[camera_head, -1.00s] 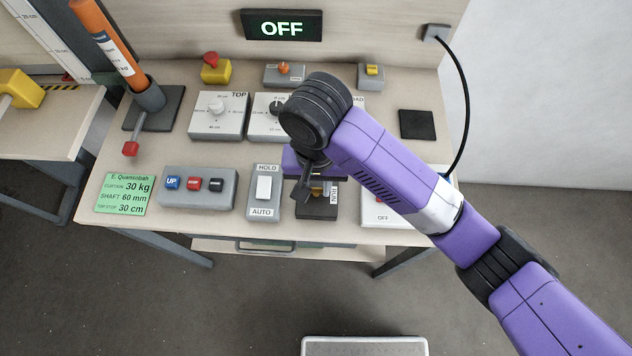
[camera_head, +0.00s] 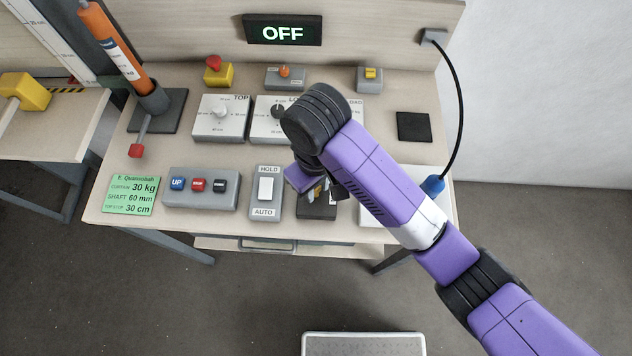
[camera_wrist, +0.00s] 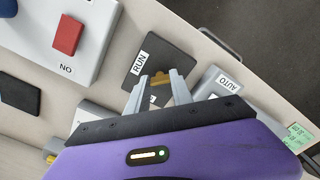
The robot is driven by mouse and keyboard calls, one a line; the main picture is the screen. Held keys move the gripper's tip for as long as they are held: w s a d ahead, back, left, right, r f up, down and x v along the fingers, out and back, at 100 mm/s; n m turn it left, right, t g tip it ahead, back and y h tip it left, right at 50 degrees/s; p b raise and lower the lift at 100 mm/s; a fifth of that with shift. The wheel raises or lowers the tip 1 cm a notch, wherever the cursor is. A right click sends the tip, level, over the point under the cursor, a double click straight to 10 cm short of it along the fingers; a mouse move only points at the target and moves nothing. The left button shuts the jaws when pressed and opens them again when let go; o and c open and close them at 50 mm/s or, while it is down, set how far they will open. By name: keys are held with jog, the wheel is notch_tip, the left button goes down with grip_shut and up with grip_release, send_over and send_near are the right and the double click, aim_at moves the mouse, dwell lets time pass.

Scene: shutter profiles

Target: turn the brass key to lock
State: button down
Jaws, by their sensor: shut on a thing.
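The brass key (camera_wrist: 159,80) stands in the dark switch box (camera_wrist: 166,50), which has a white RUN label and a second label mostly hidden by a finger. My gripper (camera_wrist: 159,86) is shut on the key, with one grey finger on each side of it. In the head view the dark switch box (camera_head: 316,212) sits near the table's front edge, partly covered by my gripper (camera_head: 316,192). Little of the key shows there, and its exact angle is hard to tell.
The HOLD/AUTO rocker box (camera_head: 266,210) stands close on the left, with the button box (camera_head: 222,200) beyond it. A white box with a red rocker (camera_wrist: 68,35) is on the other side. A display (camera_head: 283,31) at the back reads OFF.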

jog(key=n, duration=0.4)
jog(key=shift+n+p, duration=0.3)
jog(key=shift+p, duration=0.05)
jog(key=n, duration=0.4)
jog(key=shift+n, duration=0.4)
jog(key=c, duration=1.1)
grip_release()
jog(key=shift+r, duration=0.1)
